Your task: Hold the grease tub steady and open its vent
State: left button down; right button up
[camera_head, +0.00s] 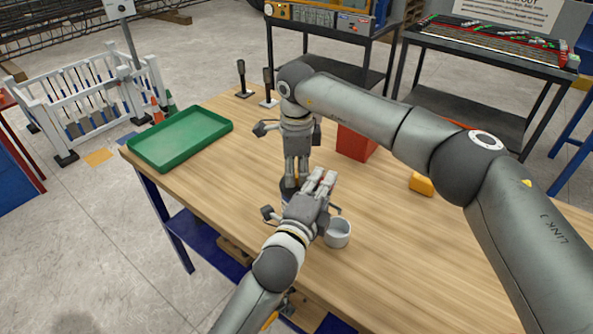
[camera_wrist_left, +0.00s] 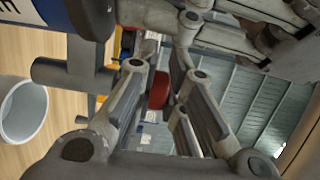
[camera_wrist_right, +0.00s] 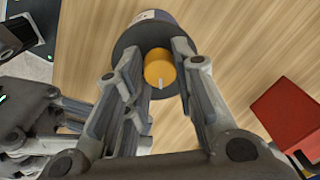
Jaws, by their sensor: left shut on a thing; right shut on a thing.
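The grease tub (camera_head: 286,186), dark blue with a grey lid, stands on the wooden table, mostly hidden by my grippers in the head view. In the right wrist view its lid (camera_wrist_right: 124,42) carries a yellow round vent knob (camera_wrist_right: 158,68) with a white mark. My right gripper (camera_wrist_right: 163,66) comes down from above, shut on the knob. My left gripper (camera_head: 322,176) is shut beside the tub; its contact is hidden. In the left wrist view the tub's label (camera_wrist_left: 40,12) is at upper left. A red piece (camera_wrist_left: 158,90) shows between the left fingers; I cannot tell whether it belongs to the tub.
A grey cup (camera_head: 337,232) stands close to the right of my left gripper. A red box (camera_head: 355,143) and a yellow block (camera_head: 421,184) lie to the right. A green tray (camera_head: 180,137) and two dark upright handles (camera_head: 241,76) are farther left. The front right tabletop is clear.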

jog(key=m, duration=0.6)
grip_shut()
dwell(0.3)
jog(key=o, duration=0.8)
grip_release()
jog(key=shift+c, duration=0.2)
jog(key=shift+r, duration=0.1)
notch_tip(320, 180, up, 12)
jog(key=shift+s, duration=0.2)
jog(key=shift+a, duration=0.1)
pick_arm(q)
jog(key=c, duration=1.4)
grip_release()
jog(key=shift+c, duration=0.2)
